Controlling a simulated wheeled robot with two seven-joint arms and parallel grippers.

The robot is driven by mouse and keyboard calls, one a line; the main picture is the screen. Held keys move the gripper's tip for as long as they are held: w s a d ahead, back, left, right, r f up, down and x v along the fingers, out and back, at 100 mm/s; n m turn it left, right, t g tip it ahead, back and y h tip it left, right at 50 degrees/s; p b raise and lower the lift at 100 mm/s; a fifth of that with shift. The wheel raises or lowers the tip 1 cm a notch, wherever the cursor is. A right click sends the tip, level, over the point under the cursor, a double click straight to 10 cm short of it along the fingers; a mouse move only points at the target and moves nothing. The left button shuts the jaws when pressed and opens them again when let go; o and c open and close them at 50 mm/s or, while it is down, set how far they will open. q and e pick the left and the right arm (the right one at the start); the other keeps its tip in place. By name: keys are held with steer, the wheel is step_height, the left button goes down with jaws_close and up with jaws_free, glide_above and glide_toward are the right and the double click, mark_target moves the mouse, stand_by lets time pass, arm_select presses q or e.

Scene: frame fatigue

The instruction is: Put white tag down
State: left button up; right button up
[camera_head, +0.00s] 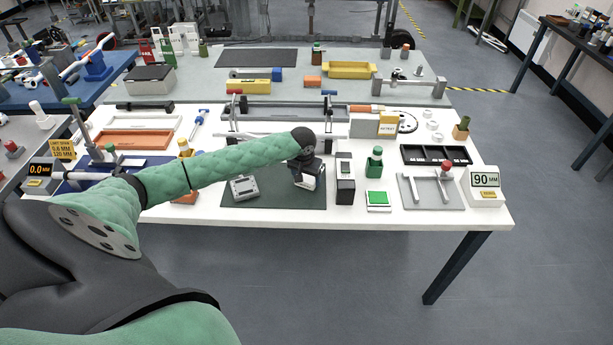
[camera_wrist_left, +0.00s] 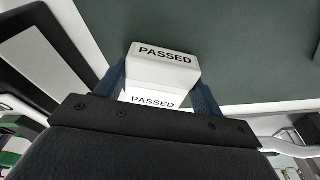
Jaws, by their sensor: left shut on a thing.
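The white tag (camera_wrist_left: 166,62) reads PASSED in the left wrist view, and a second face of it below shows the same word. My left gripper (camera_wrist_left: 160,88) is shut on the white tag, with blue fingers on both sides of it. In the head view my left gripper (camera_head: 308,178) is over the right part of the dark green mat (camera_head: 275,199). A bit of white shows at its tip; whether the tag touches the mat I cannot tell. My right gripper is not in view.
A grey device (camera_head: 244,188) lies on the mat's left part. A black box (camera_head: 345,191) stands just right of the mat, with a green-topped pad (camera_head: 378,199) and a green bottle (camera_head: 375,163) beyond. The mat's front middle is clear.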

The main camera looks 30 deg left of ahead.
arm_select(q)
steer(key=o, duration=1)
steer(key=shift+f, duration=0.15)
steer(key=shift+c, duration=0.2)
steer(key=shift+o, duration=0.5)
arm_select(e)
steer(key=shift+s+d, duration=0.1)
arm_select(q)
steer(key=shift+s+r, duration=0.1)
steer(key=shift+r, duration=0.55)
step_height(320, 180, up, 11)
steer(key=s+b, duration=0.2)
steer(key=b, duration=0.1)
steer(key=shift+d, duration=0.15)
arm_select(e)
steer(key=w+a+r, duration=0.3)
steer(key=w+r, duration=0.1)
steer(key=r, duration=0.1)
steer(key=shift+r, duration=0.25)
arm_select(q)
steer(key=shift+f, duration=0.15)
